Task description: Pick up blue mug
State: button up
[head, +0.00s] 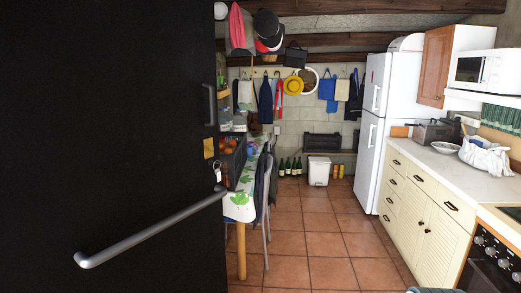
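I cannot make out a blue mug for certain in the head view. A small bluish shape (252,148) shows at the far end of the narrow table (239,207), but it is too small to identify. The table has a white cloth with green patterns and is partly hidden behind the dark door. My gripper is not in view.
A black door (110,130) with a long metal bar (150,228) fills the left side. A chair (264,200) stands at the table. Tiled floor (320,235) is clear up to a white bin (318,171). Cream cabinets (430,215) and a white fridge (385,120) line the right.

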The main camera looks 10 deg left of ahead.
aim_at(250, 149)
jog(key=z, duration=0.25)
jog(key=k, duration=0.3)
jog(key=z, duration=0.6)
jog(key=i, duration=1.85)
jog(key=u, duration=0.35)
jog(key=i, duration=1.7)
jog(key=u, duration=0.25)
jog(key=i, duration=1.6)
jog(key=u, duration=0.4)
jog(key=i, duration=1.6)
jog(key=u, duration=1)
jog(key=i, duration=1.25)
jog(key=u, duration=1)
